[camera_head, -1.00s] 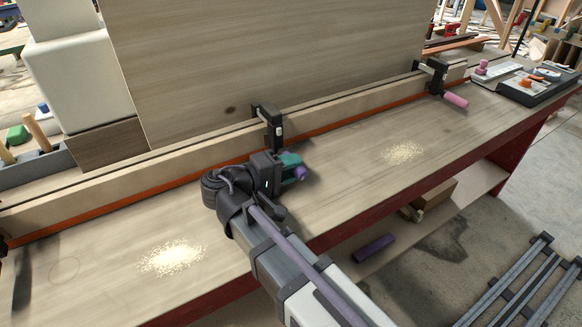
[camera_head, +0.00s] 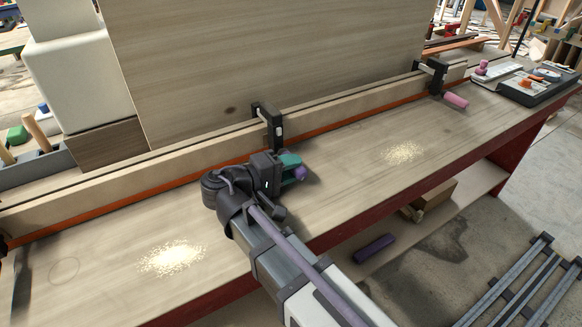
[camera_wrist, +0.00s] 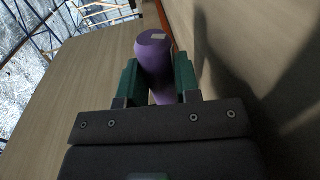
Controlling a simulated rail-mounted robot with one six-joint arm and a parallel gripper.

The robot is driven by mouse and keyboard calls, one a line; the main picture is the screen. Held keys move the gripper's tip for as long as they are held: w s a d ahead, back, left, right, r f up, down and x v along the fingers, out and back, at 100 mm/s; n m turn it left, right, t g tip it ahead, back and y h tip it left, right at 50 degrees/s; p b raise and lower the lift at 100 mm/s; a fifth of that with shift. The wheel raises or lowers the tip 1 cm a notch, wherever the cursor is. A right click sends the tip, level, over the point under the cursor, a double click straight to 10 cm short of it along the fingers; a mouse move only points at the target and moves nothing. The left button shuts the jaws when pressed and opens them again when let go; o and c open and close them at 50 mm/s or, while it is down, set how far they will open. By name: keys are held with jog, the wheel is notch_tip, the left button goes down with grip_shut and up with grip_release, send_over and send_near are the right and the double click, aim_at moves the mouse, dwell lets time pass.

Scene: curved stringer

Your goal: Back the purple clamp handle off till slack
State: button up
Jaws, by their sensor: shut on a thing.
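The purple clamp handle (camera_wrist: 154,55) stands between the two green fingers of my gripper (camera_wrist: 158,82) in the wrist view, and the fingers are shut on it. A pale patch shows on the handle's end. In the head view, only a small purple part of the handle (camera_head: 300,173) shows beside my gripper (camera_head: 290,167). The handle's clamp (camera_head: 270,124) is black and grips the wooden rail just behind my gripper. My gripper hides its lower part, so I cannot see how tight its screw is.
A second black clamp (camera_head: 434,74) with a pink handle (camera_head: 456,101) sits farther right on the rail. Sawdust piles (camera_head: 171,258) lie on the bench top (camera_head: 345,185). A tool tray (camera_head: 535,88) stands at the far right end. A purple cylinder (camera_head: 374,248) lies below the bench.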

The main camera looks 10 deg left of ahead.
dwell(0.4)
jog(key=o, duration=0.9)
jog(key=shift+a, duration=0.1)
jog(key=p+v, duration=0.1)
jog(key=v, duration=0.9)
jog(key=shift+s+a, duration=0.3)
